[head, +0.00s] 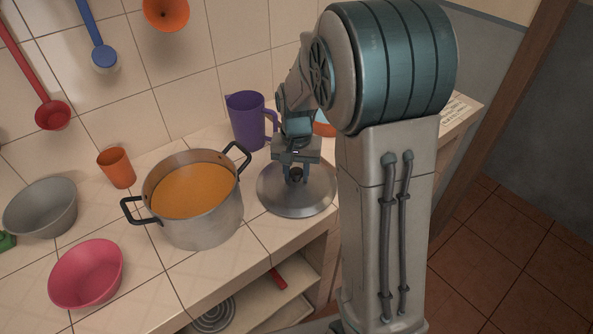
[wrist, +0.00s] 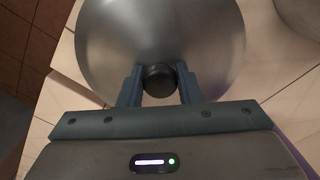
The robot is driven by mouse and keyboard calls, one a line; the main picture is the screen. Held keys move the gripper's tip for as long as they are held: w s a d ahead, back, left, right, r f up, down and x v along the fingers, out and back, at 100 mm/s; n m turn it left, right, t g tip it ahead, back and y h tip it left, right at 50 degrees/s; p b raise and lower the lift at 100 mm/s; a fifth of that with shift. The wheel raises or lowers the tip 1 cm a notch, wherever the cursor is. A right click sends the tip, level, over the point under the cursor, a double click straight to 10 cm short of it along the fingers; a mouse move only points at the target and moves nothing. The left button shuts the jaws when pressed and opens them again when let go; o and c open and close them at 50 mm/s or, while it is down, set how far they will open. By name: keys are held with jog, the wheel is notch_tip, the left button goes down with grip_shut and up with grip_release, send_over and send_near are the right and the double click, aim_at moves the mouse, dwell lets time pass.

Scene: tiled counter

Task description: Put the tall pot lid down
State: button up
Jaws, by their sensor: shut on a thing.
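The tall pot lid (head: 297,199) is a round grey metal disc with a dark knob. In the head view it is just right of the pot, at or slightly above the counter; I cannot tell whether it touches the tiles. My gripper (head: 296,172) is above it, pointing down, with its fingers shut on the knob. In the wrist view the lid (wrist: 160,40) fills the top middle, and the knob (wrist: 158,80) sits between the fingertips of my gripper (wrist: 158,88). The tall pot (head: 205,218) stands uncovered on the counter, with orange contents and two black handles.
A purple jug (head: 246,121) stands behind the lid. An orange cup (head: 117,168), a grey bowl (head: 42,207) and a pink bowl (head: 87,274) are left of the pot. Ladles hang on the wall. The counter's front edge (head: 262,248) is close to the lid, above open shelves.

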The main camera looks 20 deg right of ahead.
aim_at(297, 172)
jog(key=shift+f, duration=0.2)
jog(key=o, duration=1)
notch_tip(297, 172, up, 12)
jog(key=s+n+t, duration=0.1)
jog(key=s, duration=0.5)
jog(key=s+f+n+t, duration=0.1)
jog(key=s+n, duration=0.1)
jog(key=s, duration=0.4)
jog(key=s+n+t, duration=0.1)
jog(key=s, duration=0.5)
jog(key=shift+s+f+n, duration=0.3)
jog(key=shift+s+f, duration=0.1)
